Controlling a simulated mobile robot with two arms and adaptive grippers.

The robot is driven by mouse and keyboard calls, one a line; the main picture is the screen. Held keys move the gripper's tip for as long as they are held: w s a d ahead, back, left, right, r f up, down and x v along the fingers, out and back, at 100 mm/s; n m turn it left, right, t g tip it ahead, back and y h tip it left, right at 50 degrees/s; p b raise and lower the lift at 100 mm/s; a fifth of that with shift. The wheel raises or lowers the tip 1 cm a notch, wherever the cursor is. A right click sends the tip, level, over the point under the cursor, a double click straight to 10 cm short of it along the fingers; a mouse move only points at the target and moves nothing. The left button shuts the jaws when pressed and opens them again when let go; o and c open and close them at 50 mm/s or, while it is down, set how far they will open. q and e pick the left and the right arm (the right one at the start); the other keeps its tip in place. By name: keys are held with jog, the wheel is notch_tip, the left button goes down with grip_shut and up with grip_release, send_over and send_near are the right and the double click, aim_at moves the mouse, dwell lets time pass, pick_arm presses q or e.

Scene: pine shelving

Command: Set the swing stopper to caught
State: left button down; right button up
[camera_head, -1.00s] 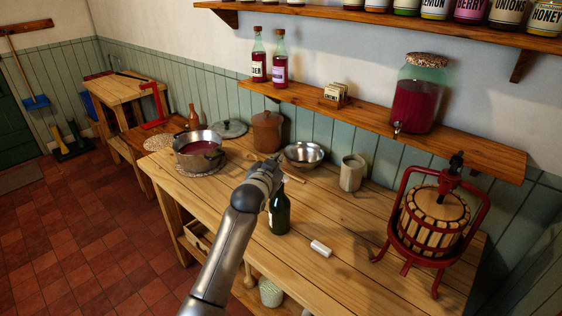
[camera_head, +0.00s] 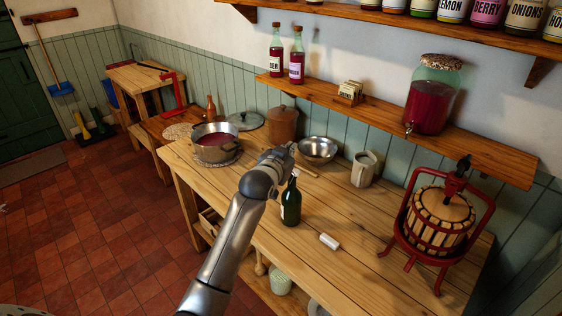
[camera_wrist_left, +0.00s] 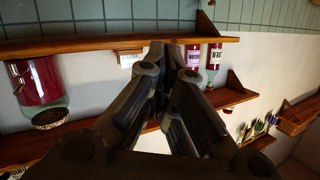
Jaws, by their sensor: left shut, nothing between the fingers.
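A dark green bottle (camera_head: 291,203) stands upright on the wooden worktable. Its neck top shows just below and beside my left gripper (camera_head: 287,150). The swing stopper is too small and too close to the gripper to make out, so I cannot tell its position. My left gripper is shut and empty, above the bottle, with no clear contact. In the left wrist view the closed fingers (camera_wrist_left: 174,52) point toward the wall shelf, and the green bottle does not show there. My right gripper is out of view.
A white cylinder (camera_head: 329,242) lies right of the bottle. A red fruit press (camera_head: 440,220), a mug (camera_head: 363,169), a metal bowl (camera_head: 318,149) and a pot (camera_head: 216,146) stand around it. The wall shelf (camera_head: 470,148) holds a large jar (camera_head: 431,100).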

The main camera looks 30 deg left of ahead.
pick_arm(q)
jog(key=b+v, duration=0.2)
jog(key=v, duration=0.5)
jog(key=shift+s+a, duration=0.15)
jog(key=shift+s, duration=0.05)
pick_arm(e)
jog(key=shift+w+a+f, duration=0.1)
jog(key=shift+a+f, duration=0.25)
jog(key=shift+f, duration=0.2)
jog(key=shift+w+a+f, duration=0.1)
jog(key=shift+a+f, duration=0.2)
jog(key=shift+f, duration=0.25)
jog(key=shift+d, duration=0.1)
pick_arm(q)
jog(key=shift+f, duration=0.1)
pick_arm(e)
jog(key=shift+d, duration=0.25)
